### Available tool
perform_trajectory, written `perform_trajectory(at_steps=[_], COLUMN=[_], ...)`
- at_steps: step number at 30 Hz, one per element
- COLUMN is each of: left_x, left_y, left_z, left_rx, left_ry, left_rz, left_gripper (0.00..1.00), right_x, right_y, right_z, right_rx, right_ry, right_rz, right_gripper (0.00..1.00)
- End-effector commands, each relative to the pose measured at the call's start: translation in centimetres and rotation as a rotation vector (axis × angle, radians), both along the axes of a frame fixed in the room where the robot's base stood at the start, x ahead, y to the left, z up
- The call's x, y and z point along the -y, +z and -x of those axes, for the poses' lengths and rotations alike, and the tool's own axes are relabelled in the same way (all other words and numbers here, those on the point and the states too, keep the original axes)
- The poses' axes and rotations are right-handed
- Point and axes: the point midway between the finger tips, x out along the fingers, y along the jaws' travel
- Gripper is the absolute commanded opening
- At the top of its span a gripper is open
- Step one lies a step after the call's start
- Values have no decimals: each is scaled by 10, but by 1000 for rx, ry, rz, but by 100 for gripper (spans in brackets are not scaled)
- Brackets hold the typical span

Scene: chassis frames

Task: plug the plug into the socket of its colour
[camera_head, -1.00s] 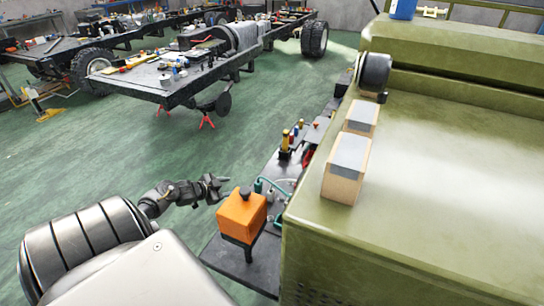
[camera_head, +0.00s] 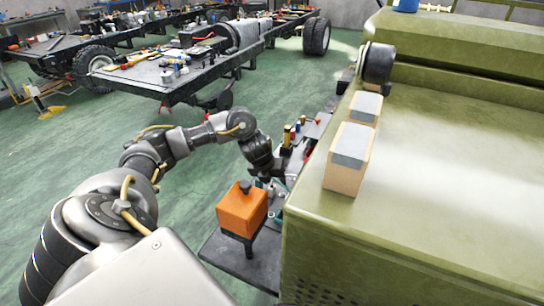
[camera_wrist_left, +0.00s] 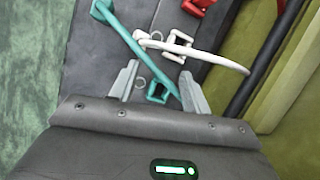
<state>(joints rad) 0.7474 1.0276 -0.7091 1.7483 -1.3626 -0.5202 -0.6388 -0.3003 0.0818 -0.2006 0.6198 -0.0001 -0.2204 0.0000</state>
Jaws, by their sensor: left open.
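In the left wrist view a teal square piece with a dark opening (camera_wrist_left: 158,91) lies between my fingertips. A teal cord (camera_wrist_left: 128,36) runs from it to a teal end piece (camera_wrist_left: 101,10) at the upper left. A red piece (camera_wrist_left: 200,4) is cut off at the top edge. I cannot tell for certain which pieces are plugs or sockets. My left gripper (camera_wrist_left: 160,82) is open around the teal piece, with no visible grip. In the head view my left gripper (camera_head: 266,178) hangs over the dark bench, largely hidden.
An orange box with a black knob (camera_head: 242,209) stands on the near end of the dark bench (camera_head: 258,265). A large olive-green housing (camera_head: 450,190) with two topped blocks (camera_head: 348,160) rises to the right. Green floor is clear on the left.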

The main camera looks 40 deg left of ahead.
Motion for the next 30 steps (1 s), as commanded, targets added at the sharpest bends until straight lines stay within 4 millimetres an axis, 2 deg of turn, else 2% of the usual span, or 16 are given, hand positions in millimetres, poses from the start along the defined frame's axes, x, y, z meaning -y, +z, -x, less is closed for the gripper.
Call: perform_trajectory(at_steps=[3, 10, 17, 21, 30], left_x=[-13, -19, -22, -24, -26], left_y=[8, 9, -25, -37, -47], left_z=[7, 10, 0, -7, -11], left_rx=[-11, -22, -26, -23, -24], left_ry=[-120, -180, -174, -174, -173], left_rz=[-157, -232, -225, -226, -226], left_gripper=[47, 47, 47, 47, 47], right_x=[0, 0, 0, -1, -4], right_y=[-3, -4, -23, -24, -23], right_z=[0, -1, -1, -1, -1], right_rx=[1, 1, 1, 1, 1], right_ry=[0, 0, 0, -1, -3], right_rz=[1, 0, 0, 0, -5], right_gripper=[36, 36, 36, 36, 36])
